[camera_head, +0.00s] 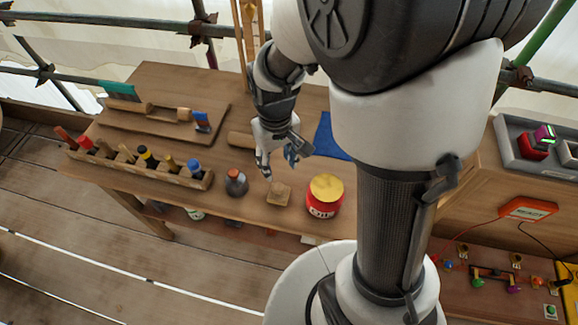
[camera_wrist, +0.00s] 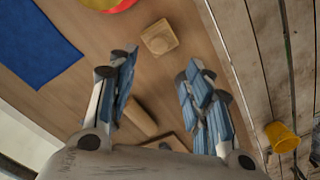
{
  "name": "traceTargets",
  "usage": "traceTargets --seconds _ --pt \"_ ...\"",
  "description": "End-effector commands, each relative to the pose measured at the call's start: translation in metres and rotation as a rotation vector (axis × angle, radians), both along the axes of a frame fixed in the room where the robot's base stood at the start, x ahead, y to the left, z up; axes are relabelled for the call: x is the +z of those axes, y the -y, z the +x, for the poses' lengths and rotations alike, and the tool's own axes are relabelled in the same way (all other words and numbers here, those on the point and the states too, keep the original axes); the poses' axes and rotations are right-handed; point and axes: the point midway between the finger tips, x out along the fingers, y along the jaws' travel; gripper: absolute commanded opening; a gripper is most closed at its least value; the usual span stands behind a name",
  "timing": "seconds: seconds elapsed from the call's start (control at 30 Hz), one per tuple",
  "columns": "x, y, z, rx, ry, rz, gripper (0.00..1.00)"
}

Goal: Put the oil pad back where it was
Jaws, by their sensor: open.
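A small tan square block with a raised round middle (camera_head: 278,193), which may be the oil pad, sits near the front edge of the wooden bench (camera_head: 190,82). The block also shows in the wrist view (camera_wrist: 159,37), beyond the fingertips and apart from them. My gripper (camera_head: 280,164) hangs over the bench, just behind the block. In the wrist view my gripper (camera_wrist: 160,68) has its blue-padded fingers spread with nothing between them. I cannot tell its exact height above the bench.
A red tin with a yellow lid (camera_head: 325,196) stands right of the block, a dark round jar (camera_head: 236,182) left. A tool rack (camera_head: 135,165) lines the front left. A blue cloth (camera_head: 332,140) lies behind. A yellow cup (camera_wrist: 282,136) shows beyond the bench edge.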

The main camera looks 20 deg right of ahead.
Motion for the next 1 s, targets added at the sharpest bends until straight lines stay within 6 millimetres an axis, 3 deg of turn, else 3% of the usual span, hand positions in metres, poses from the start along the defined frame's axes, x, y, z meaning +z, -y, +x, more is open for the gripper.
traceTargets --seconds 0.2,0.43,0.7,1.0 --pt "0.082 0.000 -0.031 -0.044 0.133 0.003 0.46" --pt "0.147 0.000 -0.091 -0.102 0.276 0.015 0.46" --pt "0.172 0.001 -0.139 -0.142 0.379 0.028 0.46" --pt "0.174 0.000 -0.145 -0.149 0.392 0.030 0.46"
